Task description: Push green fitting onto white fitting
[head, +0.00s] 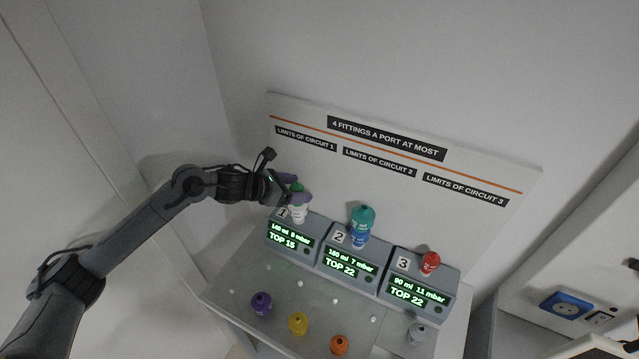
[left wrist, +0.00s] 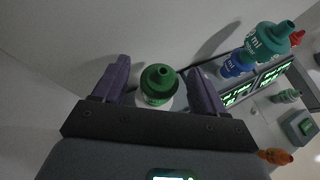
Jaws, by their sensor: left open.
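The green fitting (head: 298,187) stands upright on top of the white fitting (head: 299,214), on port 1 of the left unit. In the left wrist view the green fitting (left wrist: 158,78) sits between the fingers, with a sliver of the white fitting (left wrist: 152,103) below it. My left gripper (head: 295,196) is open, its purple fingers on either side of the green fitting. In the left wrist view its fingers (left wrist: 160,82) show gaps on both sides. How deeply the green fitting sits is hidden. My right gripper is not in view.
Port 2 holds a teal fitting (head: 363,217) on a blue one (head: 359,238); port 3 holds a red fitting (head: 430,262). A sign board (head: 400,150) rises behind.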

